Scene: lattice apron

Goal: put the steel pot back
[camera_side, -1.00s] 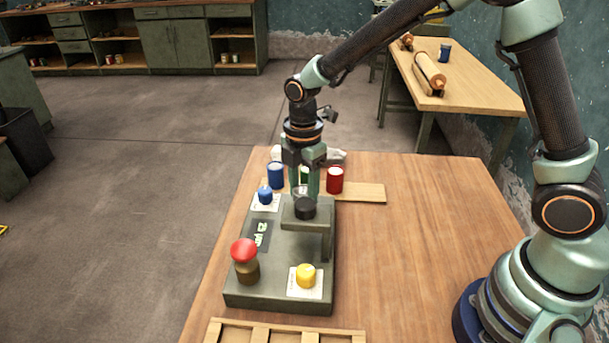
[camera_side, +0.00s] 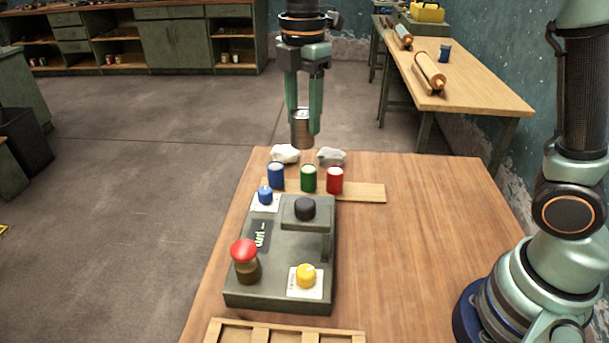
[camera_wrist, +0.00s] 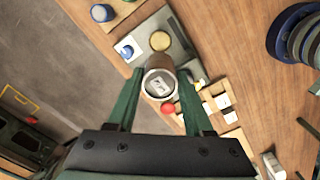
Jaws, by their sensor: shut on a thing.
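The steel pot (camera_side: 301,136) is a small grey metal cylinder with a brownish side. My gripper (camera_side: 303,124) is shut on it and holds it upright, high in the air. In the side view the pot appears above the far edge of the table, clear of everything. In the wrist view the pot (camera_wrist: 158,84) sits between the two green fingers, seen from above, with something pale inside its rim. The wooden strip (camera_side: 367,193) on the table carries a blue can (camera_side: 276,176), a green can (camera_side: 308,179) and a red can (camera_side: 335,181).
A compartmented wooden tray (camera_side: 285,332) lies nearest. Two whitish lumps (camera_side: 331,157) lie behind the cans. The table's right side is clear.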

